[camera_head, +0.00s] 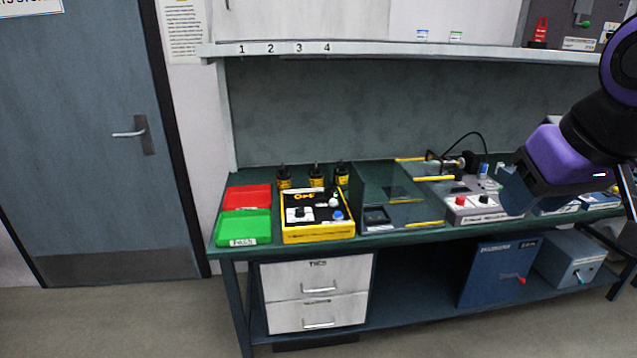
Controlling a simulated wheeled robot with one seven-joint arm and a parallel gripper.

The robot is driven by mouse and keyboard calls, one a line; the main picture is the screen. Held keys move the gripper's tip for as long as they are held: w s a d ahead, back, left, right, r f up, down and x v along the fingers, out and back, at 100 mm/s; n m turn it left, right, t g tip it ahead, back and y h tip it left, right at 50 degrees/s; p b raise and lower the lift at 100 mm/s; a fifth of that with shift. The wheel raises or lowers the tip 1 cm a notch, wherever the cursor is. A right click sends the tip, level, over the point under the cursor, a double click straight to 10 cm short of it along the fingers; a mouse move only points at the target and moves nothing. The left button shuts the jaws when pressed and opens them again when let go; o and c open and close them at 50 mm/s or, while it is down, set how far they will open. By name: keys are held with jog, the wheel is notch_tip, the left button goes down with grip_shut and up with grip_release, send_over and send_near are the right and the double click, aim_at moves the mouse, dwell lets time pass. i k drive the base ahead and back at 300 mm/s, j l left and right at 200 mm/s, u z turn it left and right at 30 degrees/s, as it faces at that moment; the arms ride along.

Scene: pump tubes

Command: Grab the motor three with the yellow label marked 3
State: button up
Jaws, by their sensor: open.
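Three small black motors with yellow labels stand upright in a row on the green bench top, behind the yellow box: the left motor (284,179), the middle motor (316,177) and the right motor (342,175). Their label numbers are too small to read, so I cannot tell which is marked 3. The yellow box hides part of the area in front of them. My gripper (514,192) is at the right, in front of the bench's right half, far from the motors. It is open, and I see nothing in it.
A red tray (247,197) and a green tray (244,228) lie at the bench's left end. The yellow control box (318,217) stands in front of the motors. A dark upright panel (357,196) stands just right of them. A shelf (400,51) numbered 1 to 4 runs above.

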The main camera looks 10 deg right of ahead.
aim_at(316, 174)
jog(key=i+j+z, duration=0.2)
jog(key=i+j, duration=0.5)
jog(key=i, duration=0.25)
jog(key=i+j+z, duration=0.2)
jog(key=i+j, duration=0.6)
jog(key=i, duration=0.05)
